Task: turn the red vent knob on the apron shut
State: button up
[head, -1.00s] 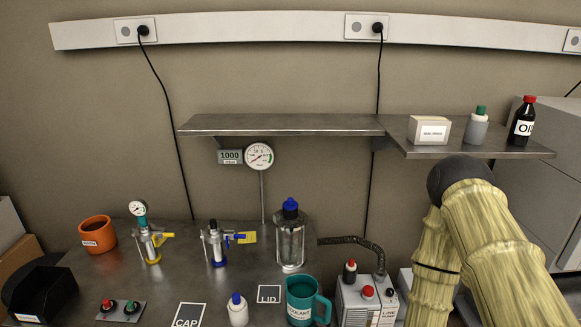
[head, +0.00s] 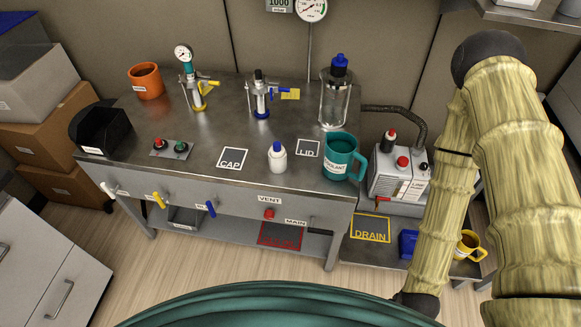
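The red vent knob (head: 269,214) sits on the front apron of the steel bench (head: 215,190), just below the VENT label (head: 270,199). Its exact turn angle is too small to read. My arm, in pale yellow sleeving, fills the right side of the head view. Its lower end runs down to a dark part near the bottom edge, and I see no gripper fingers there. Nothing of mine touches the knob.
White, yellow (head: 158,200) and blue (head: 210,208) handles stick out of the apron to the left. A MAIN label (head: 296,222) is right of the knob. A teal mug (head: 342,158) and white bottle (head: 277,157) stand above. A pump (head: 400,174) stands right of the bench.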

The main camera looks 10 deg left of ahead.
aim_at(269, 214)
jog(key=z, duration=1.2)
jog(key=k, duration=1)
jog(key=u, duration=1.2)
